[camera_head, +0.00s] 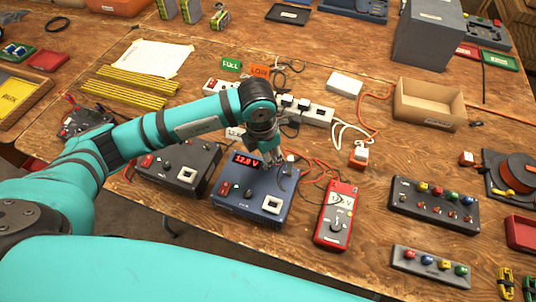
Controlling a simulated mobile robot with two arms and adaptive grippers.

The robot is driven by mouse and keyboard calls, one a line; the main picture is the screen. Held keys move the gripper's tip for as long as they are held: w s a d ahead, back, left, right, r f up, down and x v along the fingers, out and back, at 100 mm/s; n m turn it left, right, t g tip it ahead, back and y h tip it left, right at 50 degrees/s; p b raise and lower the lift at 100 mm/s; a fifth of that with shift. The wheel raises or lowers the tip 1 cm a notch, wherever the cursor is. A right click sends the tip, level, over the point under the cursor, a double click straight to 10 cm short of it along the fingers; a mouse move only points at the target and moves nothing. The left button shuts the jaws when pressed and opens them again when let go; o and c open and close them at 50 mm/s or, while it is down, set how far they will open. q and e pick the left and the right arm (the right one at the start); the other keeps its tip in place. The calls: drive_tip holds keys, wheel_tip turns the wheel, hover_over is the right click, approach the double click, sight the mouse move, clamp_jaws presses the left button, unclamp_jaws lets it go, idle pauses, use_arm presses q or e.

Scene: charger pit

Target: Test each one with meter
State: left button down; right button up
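A red handheld meter (337,222) lies on the bench right of the chargers, with a pale screen and a round dial; its reading is too small to tell. Red wires run behind it. A blue charger box (235,202) has a red display that seems to read 12.8 V. A dark grey charger box (172,174) sits left of it. My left gripper (276,160) is pointed down at the back right of the blue box; its fingers are small and partly hidden. Several batteries (193,12) stand at the back left. My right gripper is out of view.
Green FULL (231,65) and orange LOW (259,71) cards lie behind the arm, near a white power strip (318,115). An open cardboard box (428,104), a grey block (428,35) and terminal panels (435,205) occupy the right. Yellow rulers (125,92) lie left.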

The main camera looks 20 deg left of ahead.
use_arm(q)
drive_tip(key=c, duration=0.9)
unclamp_jaws()
drive_tip(key=shift+c, duration=0.2)
drive_tip(key=shift+r+p, duration=2.2)
drive_tip(key=shift+r, duration=1.6)
drive_tip(key=shift+f, duration=0.1)
